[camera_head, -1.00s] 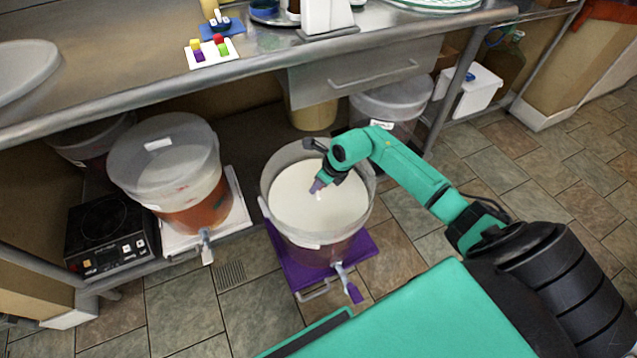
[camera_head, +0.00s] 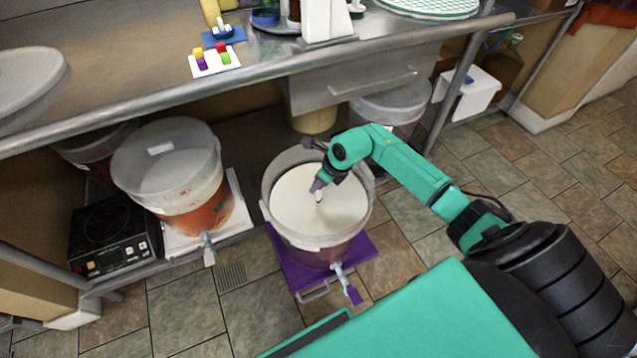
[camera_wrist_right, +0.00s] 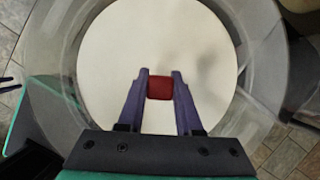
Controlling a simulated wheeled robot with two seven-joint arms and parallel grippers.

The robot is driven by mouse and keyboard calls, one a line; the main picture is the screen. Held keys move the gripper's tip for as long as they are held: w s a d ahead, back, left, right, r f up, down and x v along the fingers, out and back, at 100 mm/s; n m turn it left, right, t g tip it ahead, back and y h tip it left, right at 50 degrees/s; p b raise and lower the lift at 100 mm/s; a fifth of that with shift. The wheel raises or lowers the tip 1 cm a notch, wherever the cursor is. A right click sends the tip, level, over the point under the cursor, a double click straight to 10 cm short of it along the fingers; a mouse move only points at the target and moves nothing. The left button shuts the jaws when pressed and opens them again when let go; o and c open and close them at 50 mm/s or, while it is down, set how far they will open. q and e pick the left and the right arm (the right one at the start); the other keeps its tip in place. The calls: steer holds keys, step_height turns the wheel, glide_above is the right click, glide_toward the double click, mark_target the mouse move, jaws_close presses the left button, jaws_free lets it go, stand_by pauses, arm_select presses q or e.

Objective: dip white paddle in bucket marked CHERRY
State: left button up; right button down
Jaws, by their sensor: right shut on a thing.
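An open clear bucket (camera_head: 350,244) with a cream-white surface inside stands on a purple dolly; no name is readable on it. My right gripper (camera_head: 316,186) is over the inside of this bucket, pointing down. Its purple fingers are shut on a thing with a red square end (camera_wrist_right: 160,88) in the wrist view. A short white piece of it, likely the white paddle (camera_head: 319,196), shows below the fingertips. I cannot tell whether its lower end touches the white surface. In the wrist view the bucket (camera_wrist_right: 255,70) rings the fingers.
A lidded bucket (camera_head: 168,165) with reddish contents stands on the left beside a black hotplate (camera_head: 113,238). Another bucket (camera_head: 395,104) is under the steel counter (camera_head: 130,100). A small tray of coloured blocks (camera_head: 215,62) lies on the counter. The tiled floor at right is clear.

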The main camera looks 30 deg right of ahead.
step_height(320, 180, up, 5)
steer(key=p, duration=0.3)
steer(key=shift+p, duration=0.35)
arm_select(q)
step_height(320, 180, up, 9)
steer(key=s+p, duration=0.3)
steer(key=p, duration=0.2)
steer(key=shift+a+f+p, duration=0.15)
steer(key=shift+a+p, duration=0.15)
steer(key=shift+p, duration=0.05)
arm_select(e)
step_height(320, 180, up, 8)
steer(key=shift+f, duration=0.2)
